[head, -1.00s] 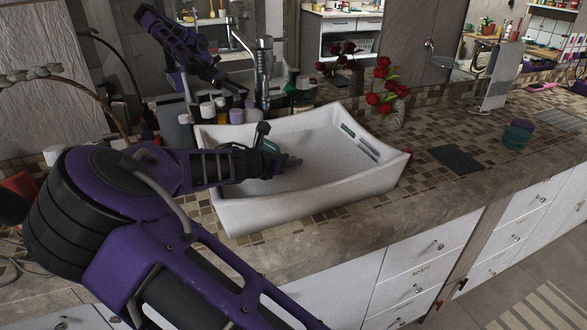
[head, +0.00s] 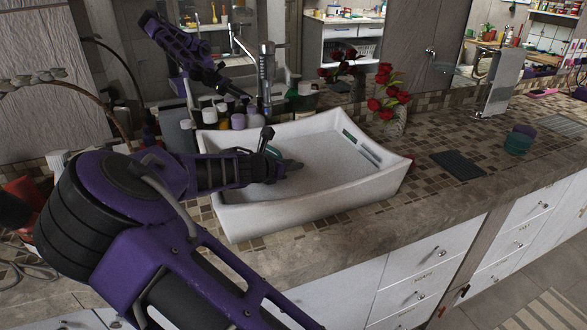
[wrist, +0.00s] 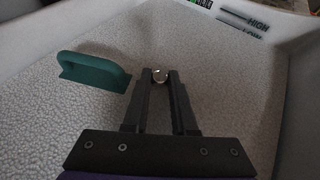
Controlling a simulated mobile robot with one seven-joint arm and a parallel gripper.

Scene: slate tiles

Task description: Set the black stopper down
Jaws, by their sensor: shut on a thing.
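My gripper (wrist: 160,82) is shut on a small round thing (wrist: 159,75), taken to be the black stopper. The held thing cannot be made out there. Whether it touches the basin floor, I cannot tell.
A teal handled thing (wrist: 95,72) lies in the basin left of my fingers. The basin's raised walls surround the gripper. Bottles (head: 225,112) stand behind the basin, and red flowers (head: 388,92) stand at its back right. Bare basin floor shows around the fingers.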

